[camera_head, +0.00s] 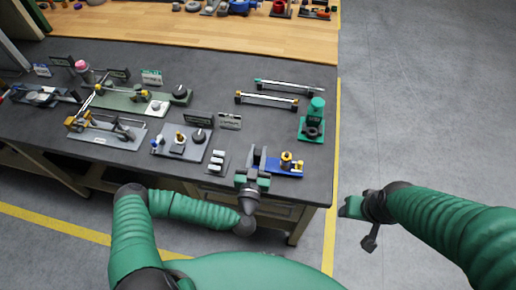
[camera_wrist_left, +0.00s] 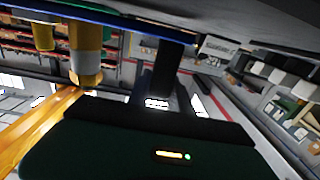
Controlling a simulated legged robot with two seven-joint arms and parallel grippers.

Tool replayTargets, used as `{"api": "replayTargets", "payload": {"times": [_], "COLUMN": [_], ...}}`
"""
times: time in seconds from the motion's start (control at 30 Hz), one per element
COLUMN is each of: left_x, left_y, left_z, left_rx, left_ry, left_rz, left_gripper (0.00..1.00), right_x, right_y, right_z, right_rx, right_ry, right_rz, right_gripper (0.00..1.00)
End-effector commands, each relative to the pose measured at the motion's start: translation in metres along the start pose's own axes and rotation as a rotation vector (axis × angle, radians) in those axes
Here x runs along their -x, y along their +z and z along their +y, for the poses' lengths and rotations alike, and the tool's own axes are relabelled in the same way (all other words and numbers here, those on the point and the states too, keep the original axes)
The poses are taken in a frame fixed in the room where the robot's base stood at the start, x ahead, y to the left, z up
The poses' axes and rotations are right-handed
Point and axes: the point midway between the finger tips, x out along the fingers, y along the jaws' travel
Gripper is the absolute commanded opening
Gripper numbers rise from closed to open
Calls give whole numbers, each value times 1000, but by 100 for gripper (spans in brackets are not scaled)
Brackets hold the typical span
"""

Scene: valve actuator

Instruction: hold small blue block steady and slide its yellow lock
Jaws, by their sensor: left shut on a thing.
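The small blue block (camera_head: 279,165) lies near the front right edge of the dark table, with upright yellow parts (camera_head: 287,160) at its right end. My left gripper (camera_head: 259,158) is at its left end, shut on it with upright fingers. In the left wrist view the blue block's edge (camera_wrist_left: 110,20) runs across the top, with a yellow and grey cylinder (camera_wrist_left: 86,55) below it. The yellow lock cannot be told apart for certain. My right gripper (camera_head: 355,214) is off the table, over the floor; its jaw state is unclear.
A green device (camera_head: 313,118) stands behind the block, with two long bars (camera_head: 268,99) farther back. A small plate with white pieces (camera_head: 217,161) is left of my left gripper. Several fixtures fill the table's left side. The floor (camera_head: 430,110) at right is clear.

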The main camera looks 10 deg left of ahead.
Motion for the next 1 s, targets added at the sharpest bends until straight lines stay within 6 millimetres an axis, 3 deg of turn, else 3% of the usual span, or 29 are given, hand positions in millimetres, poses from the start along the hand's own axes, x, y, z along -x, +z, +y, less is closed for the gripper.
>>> {"api": "replayTargets", "payload": {"times": [1.0], "left_x": [0], "left_y": [12], "left_z": [0], "left_rx": [1], "left_ry": [1], "left_rz": [2], "left_gripper": [0], "right_x": [0], "right_y": [0], "right_z": [0], "right_rx": [0], "right_ry": [0], "right_rz": [0], "right_gripper": [54]}}
